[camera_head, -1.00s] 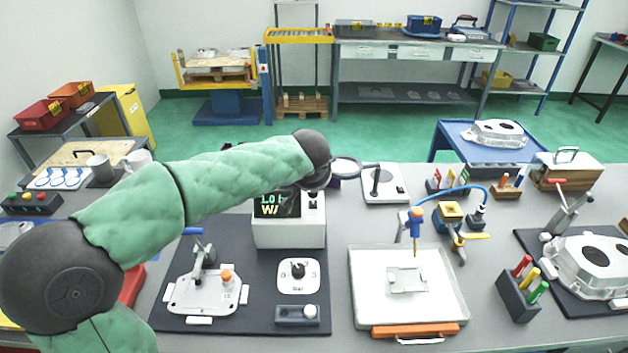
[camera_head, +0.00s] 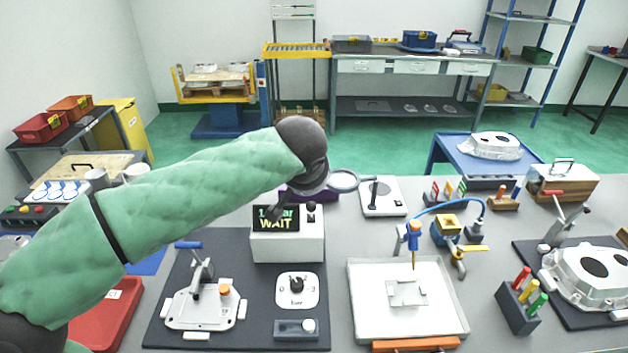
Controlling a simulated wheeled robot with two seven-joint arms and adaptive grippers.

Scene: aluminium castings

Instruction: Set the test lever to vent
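The tester box (camera_head: 287,247) is white and stands at the back of a dark mat, its display (camera_head: 276,218) showing green digits and the word WAIT, partly hidden. In front of it a white plate (camera_head: 297,303) carries a black knob or lever (camera_head: 297,283) with small marks around it; I cannot read its setting. A grey block with a white knob (camera_head: 308,325) lies nearer. My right gripper is out of view.
A white casting in a clamp fixture (camera_head: 203,306) with a blue-handled lever sits left on the mat (camera_head: 255,325). A white tray (camera_head: 358,315) with a blue-handled tool stands right. A pen holder (camera_head: 516,307) and another clamped casting (camera_head: 590,267) are farther right.

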